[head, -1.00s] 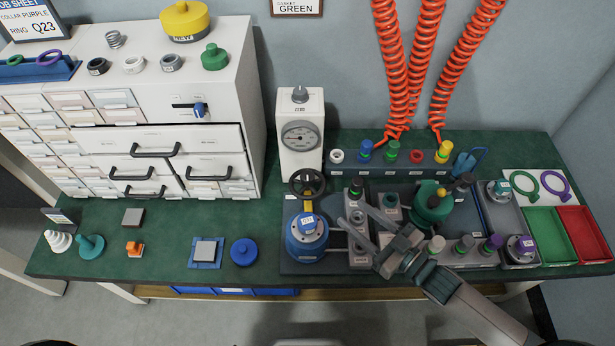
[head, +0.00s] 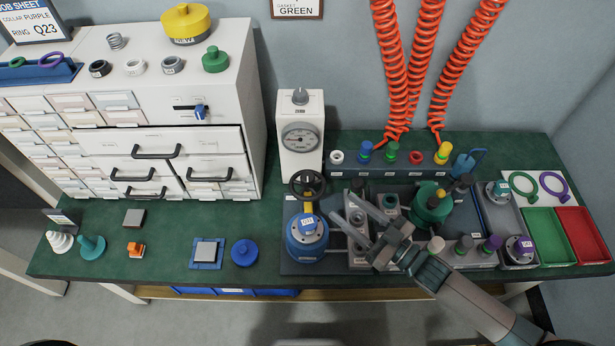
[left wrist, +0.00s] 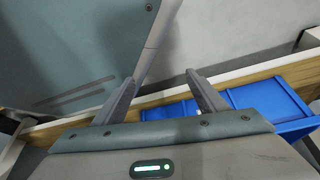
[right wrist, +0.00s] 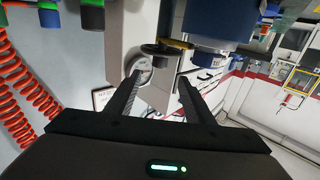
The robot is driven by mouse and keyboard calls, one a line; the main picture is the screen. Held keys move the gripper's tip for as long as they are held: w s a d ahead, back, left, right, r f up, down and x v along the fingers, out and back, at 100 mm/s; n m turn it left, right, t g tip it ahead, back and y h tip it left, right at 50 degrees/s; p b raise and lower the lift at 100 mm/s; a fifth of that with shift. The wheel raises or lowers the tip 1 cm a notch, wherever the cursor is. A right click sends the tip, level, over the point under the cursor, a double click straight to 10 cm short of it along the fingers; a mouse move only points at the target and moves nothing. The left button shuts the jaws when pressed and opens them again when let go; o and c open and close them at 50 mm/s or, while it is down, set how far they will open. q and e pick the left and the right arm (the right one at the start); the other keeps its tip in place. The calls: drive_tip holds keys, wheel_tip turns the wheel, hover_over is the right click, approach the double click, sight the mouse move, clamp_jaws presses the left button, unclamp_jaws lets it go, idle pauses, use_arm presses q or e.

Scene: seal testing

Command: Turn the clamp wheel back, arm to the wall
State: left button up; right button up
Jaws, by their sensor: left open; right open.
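The black clamp wheel (head: 308,184) stands in front of the white gauge box. A yellow arm (head: 308,207) shows just below it, above the blue vessel (head: 307,240). In the right wrist view the dark wheel (right wrist: 160,48) and the yellow arm (right wrist: 178,43) lie beyond the fingertips. My right gripper (head: 341,207) is open and empty, its fingers pointing up-left, to the right of the wheel and apart from it. It also shows open in the right wrist view (right wrist: 159,78). My left gripper (left wrist: 160,80) is open and empty near the bench's lower shelf, outside the head view.
The white gauge box (head: 301,145) stands behind the wheel. A rack of coloured caps (head: 390,170) runs to its right. A green vessel (head: 432,205) and several small fittings sit around my right arm. Orange coiled hoses (head: 425,60) hang behind. The left wrist view shows a blue bin (left wrist: 265,105).

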sight(313, 183)
drive_tip(key=p+x, duration=0.2)
drive_tip(key=x, duration=1.1)
drive_tip(key=shift+w+a, duration=0.25)
use_arm(q)
drive_tip(key=s+a+f+g+y, duration=0.1)
drive_tip(key=s+a, duration=0.3)
drive_tip(key=s, duration=0.6)
drive_tip(key=shift+g, duration=0.9)
use_arm(e)
drive_tip(key=shift+w+a, duration=0.2)
drive_tip(key=shift+a, duration=0.05)
clamp_jaws()
